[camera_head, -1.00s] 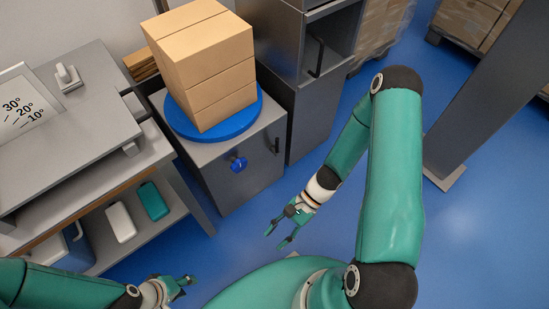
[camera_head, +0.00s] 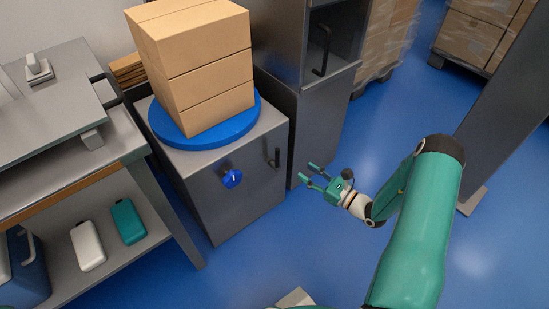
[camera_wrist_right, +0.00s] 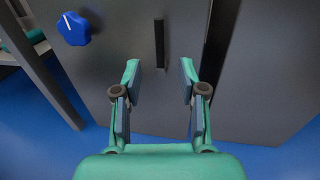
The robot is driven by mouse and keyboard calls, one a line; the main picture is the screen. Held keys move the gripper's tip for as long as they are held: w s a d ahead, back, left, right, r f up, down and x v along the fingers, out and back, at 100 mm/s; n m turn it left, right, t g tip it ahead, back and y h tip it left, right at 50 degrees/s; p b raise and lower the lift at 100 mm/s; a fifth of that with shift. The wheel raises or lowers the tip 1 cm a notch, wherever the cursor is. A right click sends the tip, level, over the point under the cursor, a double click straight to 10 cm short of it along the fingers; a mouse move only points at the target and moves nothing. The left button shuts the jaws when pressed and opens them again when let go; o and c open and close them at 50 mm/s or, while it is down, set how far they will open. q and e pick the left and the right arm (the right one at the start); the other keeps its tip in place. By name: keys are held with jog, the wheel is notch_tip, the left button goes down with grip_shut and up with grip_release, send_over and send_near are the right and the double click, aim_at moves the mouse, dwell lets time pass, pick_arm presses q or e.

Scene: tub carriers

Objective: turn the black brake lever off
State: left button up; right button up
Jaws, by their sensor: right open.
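The black lever (camera_head: 273,157) is a short upright bar on the front of the grey cabinet (camera_head: 240,205), near its right edge. In the right wrist view the lever (camera_wrist_right: 159,45) stands upright, ahead of and between the fingertips in the picture. My right gripper (camera_head: 306,173) is open and empty, to the right of and slightly below the lever in the head view, apart from it. Its two green fingers (camera_wrist_right: 160,75) are spread in the wrist view. My left gripper is not in view.
A blue knob (camera_head: 232,178) with a white mark sits left of the lever. Stacked cartons (camera_head: 205,75) rest on a blue turntable (camera_head: 212,136) atop the cabinet. A taller grey cabinet (camera_head: 315,115) stands right of it. A shelf bench (camera_head: 150,160) is at left. Blue floor is clear in front.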

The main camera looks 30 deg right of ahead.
jog(key=b, duration=0.3)
send_over(278, 166)
jog(key=shift+w+d, duration=0.1)
jog(key=shift+w, duration=0.25)
grip_shut()
